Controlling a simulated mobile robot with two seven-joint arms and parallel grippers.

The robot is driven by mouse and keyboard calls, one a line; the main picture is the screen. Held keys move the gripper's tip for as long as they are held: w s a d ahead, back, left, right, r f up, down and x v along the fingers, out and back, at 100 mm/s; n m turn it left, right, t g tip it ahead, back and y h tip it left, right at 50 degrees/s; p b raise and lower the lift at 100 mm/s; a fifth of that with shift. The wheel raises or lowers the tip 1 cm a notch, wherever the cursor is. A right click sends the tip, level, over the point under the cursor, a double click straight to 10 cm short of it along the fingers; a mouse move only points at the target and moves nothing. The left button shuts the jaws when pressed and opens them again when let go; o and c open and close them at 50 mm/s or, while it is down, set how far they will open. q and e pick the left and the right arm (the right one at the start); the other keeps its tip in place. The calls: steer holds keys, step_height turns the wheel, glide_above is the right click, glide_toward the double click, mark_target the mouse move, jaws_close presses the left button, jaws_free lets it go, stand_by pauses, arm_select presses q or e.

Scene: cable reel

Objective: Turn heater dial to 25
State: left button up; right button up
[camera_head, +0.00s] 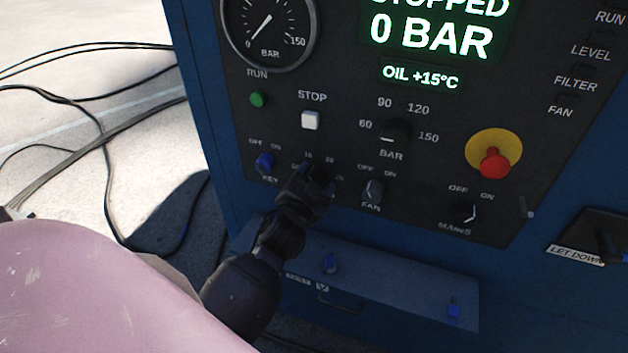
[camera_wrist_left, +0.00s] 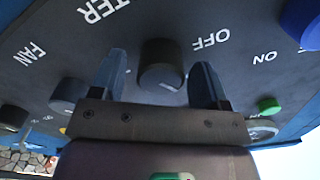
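The heater dial (camera_wrist_left: 162,68) is a dark round knob on the black control panel, with a pale pointer line on its face. Letters "TER" show beside it in the wrist view. My left gripper (camera_wrist_left: 158,82) is open, with one finger on each side of the dial. A gap shows on the left side; the right finger looks close, and I cannot tell if it touches. In the head view my left gripper (camera_head: 320,175) covers the dial and most of its scale, so its setting cannot be read there. My right gripper is not in view.
The blue key switch (camera_head: 265,162) sits left of my gripper and the fan knob (camera_head: 372,191) right of it. The pressure knob (camera_head: 396,131) and white stop button (camera_head: 310,120) are above. A red emergency button (camera_head: 493,162) is further right. A blue ledge (camera_head: 400,285) juts out below.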

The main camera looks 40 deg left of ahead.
arm_select(q)
steer(key=c, duration=0.9)
steer(key=shift+o, duration=0.2)
steer(key=shift+r+m+p, duration=0.1)
steer(key=shift+m+p, duration=0.45)
steer(key=shift+m, duration=0.35)
steer(key=m+p, duration=0.1)
steer(key=m, duration=0.1)
steer(key=shift+m, duration=0.3)
steer(key=shift+m+p, duration=0.4)
steer(key=shift+m, duration=0.5)
steer(key=m, duration=0.2)
steer(key=shift+m+p, duration=0.65)
steer(key=shift+m, duration=1.05)
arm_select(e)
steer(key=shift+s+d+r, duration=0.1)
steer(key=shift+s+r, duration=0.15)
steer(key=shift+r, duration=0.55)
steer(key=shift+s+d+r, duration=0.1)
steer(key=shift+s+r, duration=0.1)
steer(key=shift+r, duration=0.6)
arm_select(q)
steer(key=shift+f, duration=0.2)
steer(key=o, duration=0.9)
